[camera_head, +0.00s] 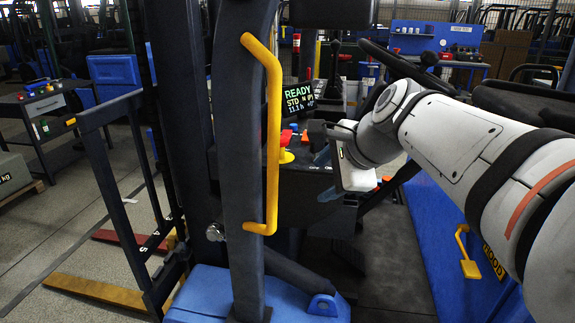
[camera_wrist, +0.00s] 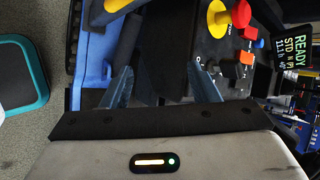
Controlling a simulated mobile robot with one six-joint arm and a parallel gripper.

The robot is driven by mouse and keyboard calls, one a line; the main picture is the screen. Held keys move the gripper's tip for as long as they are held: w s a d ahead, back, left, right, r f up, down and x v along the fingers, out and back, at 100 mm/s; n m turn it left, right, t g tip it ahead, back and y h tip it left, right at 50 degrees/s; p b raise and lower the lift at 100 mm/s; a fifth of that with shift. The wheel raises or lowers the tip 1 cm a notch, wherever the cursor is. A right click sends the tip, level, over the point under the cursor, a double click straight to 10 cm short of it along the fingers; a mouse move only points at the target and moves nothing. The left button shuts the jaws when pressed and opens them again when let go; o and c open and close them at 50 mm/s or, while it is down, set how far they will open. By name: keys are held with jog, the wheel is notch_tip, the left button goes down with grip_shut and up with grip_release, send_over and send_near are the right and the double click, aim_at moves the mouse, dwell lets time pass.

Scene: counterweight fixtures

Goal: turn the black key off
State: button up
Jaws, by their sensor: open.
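My gripper (camera_head: 326,176) is at the forklift's dark control console (camera_head: 286,208), right of the yellow grab handle. In the wrist view my gripper (camera_wrist: 162,90) is open, its two bluish fingers wide apart with nothing held between them. The right finger overlaps the console panel beside white lettering and small dark details.
The yellow grab handle (camera_head: 272,130) and a dark post stand left of my gripper. The steering wheel (camera_head: 400,62) is above my arm.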

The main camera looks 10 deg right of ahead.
aim_at(317, 150)
jog(key=w+d+r+m+t+b, duration=0.1)
jog(key=w+m+b, duration=0.2)
jog(key=m, duration=0.1)
jog(key=w+d+r+m+t+y+b, duration=0.1)
jog(key=w+m+t+b, duration=0.1)
jog(key=w+m+b, duration=0.1)
jog(key=w+d+r+m+t+y+b, duration=0.1)
jog(key=w+m+b, duration=0.2)
jog(key=m, duration=0.3)
jog(key=shift+w+d+t+b, duration=0.2)
jog(key=shift+d+t+b, duration=0.15)
jog(key=shift+b, duration=0.35)
jog(key=b+x, duration=0.1)
jog(key=x, duration=0.6)
jog(key=shift+w+a, duration=0.15)
jog(key=shift+w, duration=0.05)
jog(key=shift+c, duration=0.4)
jog(key=c, duration=0.9)
